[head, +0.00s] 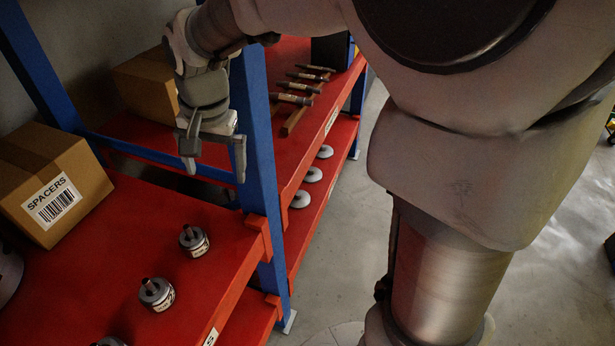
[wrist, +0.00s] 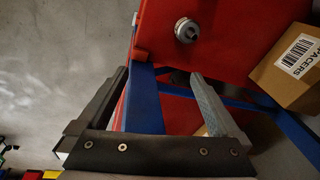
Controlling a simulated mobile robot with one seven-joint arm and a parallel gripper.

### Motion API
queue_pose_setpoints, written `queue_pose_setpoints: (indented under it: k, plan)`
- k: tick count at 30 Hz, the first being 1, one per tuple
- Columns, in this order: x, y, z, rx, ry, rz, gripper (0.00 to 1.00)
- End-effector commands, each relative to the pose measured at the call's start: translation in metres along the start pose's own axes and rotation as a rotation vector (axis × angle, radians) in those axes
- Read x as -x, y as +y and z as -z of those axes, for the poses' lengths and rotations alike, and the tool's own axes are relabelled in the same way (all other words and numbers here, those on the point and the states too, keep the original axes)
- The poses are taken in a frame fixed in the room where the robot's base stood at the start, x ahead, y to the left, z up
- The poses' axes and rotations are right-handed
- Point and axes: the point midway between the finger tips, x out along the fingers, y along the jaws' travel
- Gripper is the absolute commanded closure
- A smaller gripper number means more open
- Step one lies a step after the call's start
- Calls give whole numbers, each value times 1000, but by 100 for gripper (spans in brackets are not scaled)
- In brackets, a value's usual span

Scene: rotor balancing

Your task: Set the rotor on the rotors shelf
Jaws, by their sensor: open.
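Several short metal cylinders with a dark shaft end and a white label, which look like rotors, stand upright on the near red shelf (head: 95,250). In the head view one rotor (head: 194,241) is nearest the blue post, a second rotor (head: 156,294) is in front of it, and another (head: 110,342) is cut by the bottom edge. My gripper (head: 214,170) is open and empty, fingers down, above and behind the near shelf beside the blue post. In the wrist view one rotor (wrist: 187,31) lies beyond the open fingers (wrist: 160,76). The front shelf label is mostly cut off.
A cardboard SPACERS box (head: 50,185) stands on the near shelf. A blue post (head: 257,150) divides the bays close to my gripper. The far bay holds another box (head: 148,85), several dark rods (head: 295,99) and, lower, pale discs (head: 313,174). Open floor (head: 345,230) lies right.

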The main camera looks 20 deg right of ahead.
Motion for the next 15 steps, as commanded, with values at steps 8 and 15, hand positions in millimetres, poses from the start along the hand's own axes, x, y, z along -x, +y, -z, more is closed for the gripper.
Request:
queue_pose_setpoints:
  k: [8, 15]
  plan:
    - [53, 66, -17, 158, 105, 52, 0]
    - [79, 118, -43, 302, 210, 58, 0]
